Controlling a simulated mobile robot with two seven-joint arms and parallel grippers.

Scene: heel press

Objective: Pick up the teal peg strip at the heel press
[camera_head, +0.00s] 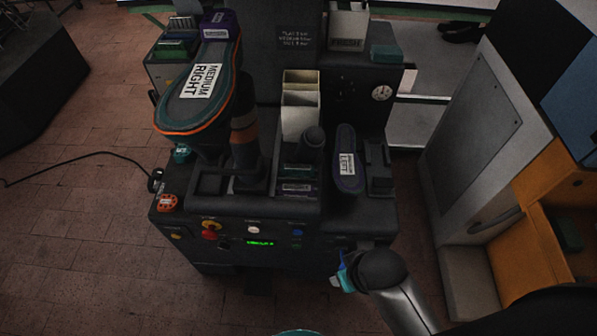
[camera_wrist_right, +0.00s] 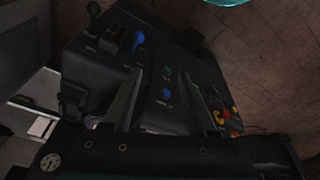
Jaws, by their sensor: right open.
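I cannot tell for certain which piece is the teal peg strip. A dark teal block (camera_head: 386,53) lies on the right rear top of the press, and a dark teal strip (camera_head: 299,170) shows in the middle tray, partly hidden by a dark knob. My right gripper (camera_head: 343,274) is low in front of the press's right front corner, apart from both pieces. In the right wrist view its two fingers (camera_wrist_right: 165,98) are spread with nothing between them, and the press's button panel lies beyond. My left gripper is not in view.
The heel press (camera_head: 350,212) fills the middle. A sole labelled MEDIUM RIGHT (camera_head: 195,95) stands at left, and a sole labelled LEFT (camera_head: 346,165) at right. Pale bins (camera_head: 300,110) rise between them. An orange cabinet (camera_head: 565,190) stands at right.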

